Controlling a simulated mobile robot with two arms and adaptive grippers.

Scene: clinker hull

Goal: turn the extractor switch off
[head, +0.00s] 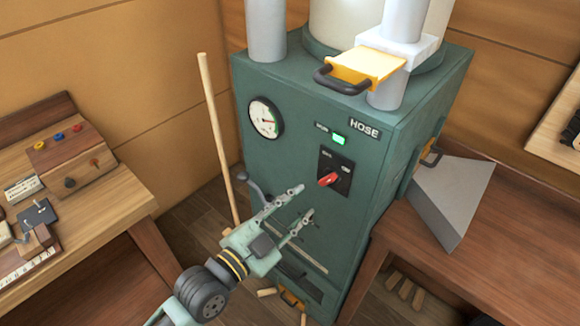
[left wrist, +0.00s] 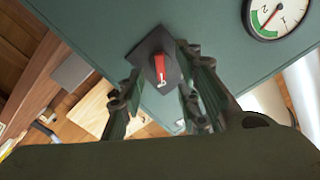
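The extractor switch is a red rotary handle (head: 328,179) on a black plate (head: 344,167), set in the front of the green extractor cabinet (head: 300,230). A green lamp (head: 338,139) is lit above it. In the left wrist view the red handle (left wrist: 159,68) on its dark plate shows between and beyond my fingertips. My left gripper (head: 306,201) is open and empty, in front of the cabinet, below and left of the switch in the head view. In the left wrist view its two fingers (left wrist: 157,95) stand apart. I see no contact with the handle. My right gripper is not in view.
A round gauge (head: 266,118) is left of the switch. A lever (head: 250,185) and a leaning wooden pole (head: 218,140) are left of my gripper. A yellow gate with a handle (head: 365,68) sits on top. A grey hood (head: 452,195) and bench are at right.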

